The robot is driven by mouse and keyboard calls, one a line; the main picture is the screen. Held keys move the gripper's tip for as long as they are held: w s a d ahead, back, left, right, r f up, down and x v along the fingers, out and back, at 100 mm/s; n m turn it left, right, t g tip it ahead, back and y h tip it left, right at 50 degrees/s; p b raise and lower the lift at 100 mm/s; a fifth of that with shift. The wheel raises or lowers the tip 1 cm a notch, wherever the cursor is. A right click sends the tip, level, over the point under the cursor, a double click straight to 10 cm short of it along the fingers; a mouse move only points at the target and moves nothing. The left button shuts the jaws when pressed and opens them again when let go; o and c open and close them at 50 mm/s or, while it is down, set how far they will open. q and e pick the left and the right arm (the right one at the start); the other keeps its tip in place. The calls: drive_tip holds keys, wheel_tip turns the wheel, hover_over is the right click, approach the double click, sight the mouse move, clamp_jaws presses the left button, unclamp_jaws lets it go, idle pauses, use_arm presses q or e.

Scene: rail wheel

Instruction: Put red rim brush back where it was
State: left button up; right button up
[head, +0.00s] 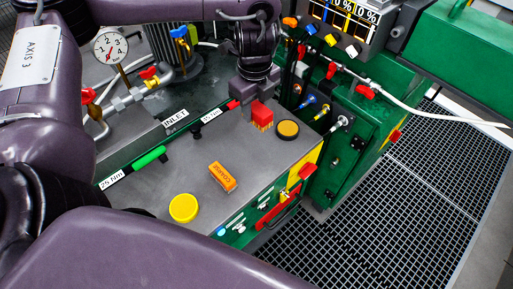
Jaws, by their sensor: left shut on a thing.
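The red rim brush (263,114), a red block with short bristles underneath, is at the far part of the grey bench top (205,160). My left gripper (258,92) comes down from above and is shut on the top of the brush. The brush is roughly upright, bristles down. I cannot tell whether the bristles touch the bench top. My right gripper is not in view.
On the bench top are an orange labelled block (222,177), a yellow round cap (184,208) and a green-handled tool (149,158). A pressure gauge (110,46) and pipes stand at the left. Green cabinets with hoses and a screen (343,22) stand behind.

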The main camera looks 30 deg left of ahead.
use_arm(q)
drive_tip(key=b, duration=0.3)
hover_over(256, 153)
wheel_tip(256, 153, down, 11)
drive_tip(key=shift+a+f, duration=0.1)
wheel_tip(256, 153, down, 5)
drive_tip(key=shift+r+b, duration=0.1)
drive_tip(key=shift+b, duration=0.65)
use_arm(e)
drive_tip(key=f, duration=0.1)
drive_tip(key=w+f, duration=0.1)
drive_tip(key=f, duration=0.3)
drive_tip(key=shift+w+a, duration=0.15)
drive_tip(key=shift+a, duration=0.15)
use_arm(q)
drive_tip(key=o, duration=0.9)
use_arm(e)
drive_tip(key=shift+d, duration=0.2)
